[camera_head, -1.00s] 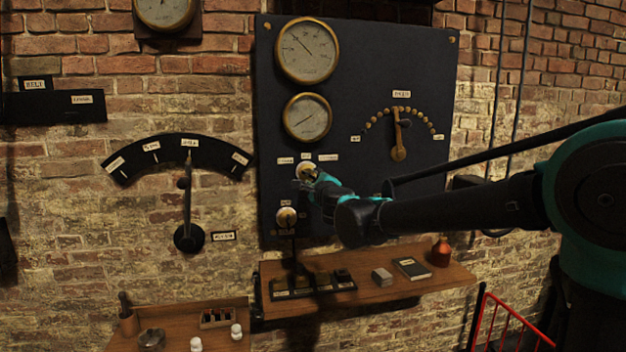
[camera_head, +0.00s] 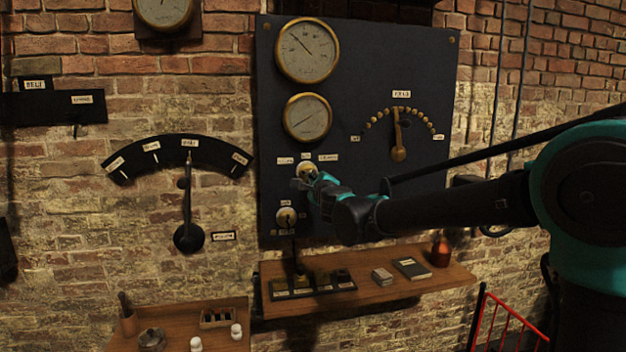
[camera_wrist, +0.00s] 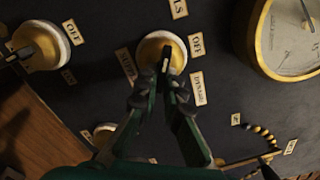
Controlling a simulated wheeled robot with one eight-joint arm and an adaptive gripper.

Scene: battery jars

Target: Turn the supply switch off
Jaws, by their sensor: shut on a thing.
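The supply switch is a round cream and brass knob (camera_wrist: 152,47) with a dark handle, on the dark panel. In the wrist view an OFF label (camera_wrist: 196,45) is to its right, a DYNAMO label (camera_wrist: 198,88) below that, and a SUPPLY label (camera_wrist: 125,62) to its left. The fingers of my gripper (camera_wrist: 163,80) are shut on the dark handle, which lies roughly along the picture's vertical. I cannot tell for sure which label it points at. In the head view my gripper (camera_head: 303,182) partly covers the knob (camera_head: 307,169).
A similar knob (camera_head: 287,217) with its own OFF label sits just below the supply switch. Two brass gauges (camera_head: 307,117) are above, and a dial lever (camera_head: 398,150) is to the right. A wooden shelf (camera_head: 430,281) with small things is underneath.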

